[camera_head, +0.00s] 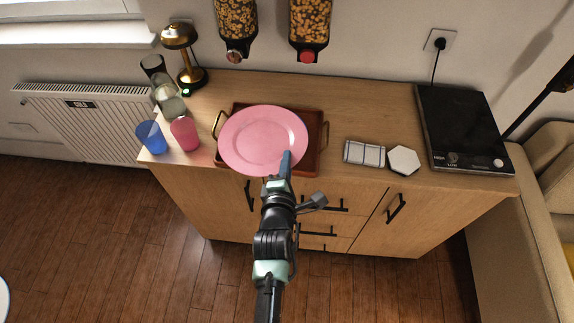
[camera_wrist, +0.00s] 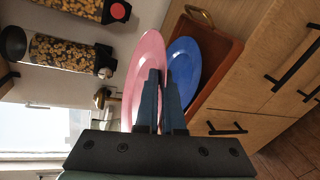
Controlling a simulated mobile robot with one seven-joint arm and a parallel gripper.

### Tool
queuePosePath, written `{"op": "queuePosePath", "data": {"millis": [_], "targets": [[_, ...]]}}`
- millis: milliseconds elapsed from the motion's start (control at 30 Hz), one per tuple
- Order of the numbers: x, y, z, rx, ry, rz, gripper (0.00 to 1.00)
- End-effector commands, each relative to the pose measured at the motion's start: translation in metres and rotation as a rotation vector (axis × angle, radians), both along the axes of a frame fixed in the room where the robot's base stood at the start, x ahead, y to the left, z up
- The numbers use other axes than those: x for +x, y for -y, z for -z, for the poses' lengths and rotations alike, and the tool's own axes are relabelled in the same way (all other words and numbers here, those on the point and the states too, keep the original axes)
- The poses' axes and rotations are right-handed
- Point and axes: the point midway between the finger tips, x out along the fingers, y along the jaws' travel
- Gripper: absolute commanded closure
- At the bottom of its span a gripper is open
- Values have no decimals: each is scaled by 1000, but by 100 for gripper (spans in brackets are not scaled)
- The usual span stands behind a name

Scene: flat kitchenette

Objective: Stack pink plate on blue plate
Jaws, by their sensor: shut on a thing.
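My gripper (camera_head: 284,165) is shut on the near rim of the pink plate (camera_head: 258,135), over the brown tray on the cabinet. In the wrist view the pink plate (camera_wrist: 141,70) is held by my gripper's fingers (camera_wrist: 158,88), to the left of the blue plate. The blue plate (camera_wrist: 184,62) lies in the brown tray (camera_wrist: 222,72). In the head view the pink plate hides the blue plate and much of the tray (camera_head: 316,155). How large the gap between the two plates is, I cannot tell.
Pink (camera_head: 184,133) and blue (camera_head: 151,137) cups, glasses (camera_head: 168,100) and a brass lamp (camera_head: 180,42) stand left of the tray. Coasters (camera_head: 403,160) and a black hotplate (camera_head: 462,125) are on the right. Cereal dispensers (camera_head: 309,25) hang above the back.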

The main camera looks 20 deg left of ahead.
Motion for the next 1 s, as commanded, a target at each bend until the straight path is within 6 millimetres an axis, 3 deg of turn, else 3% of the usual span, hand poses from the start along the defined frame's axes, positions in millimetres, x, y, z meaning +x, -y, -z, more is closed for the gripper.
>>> {"op": "queuePosePath", "data": {"millis": [100, 367, 600, 833, 1000], "targets": [[2, -4, 3, 3, 5, -6, 100], [3, -4, 53, 2, 5, -6, 100], [3, -4, 65, 4, 6, -6, 100], [3, -4, 94, 3, 6, -6, 100], [3, -4, 96, 4, 7, -6, 100]]}}
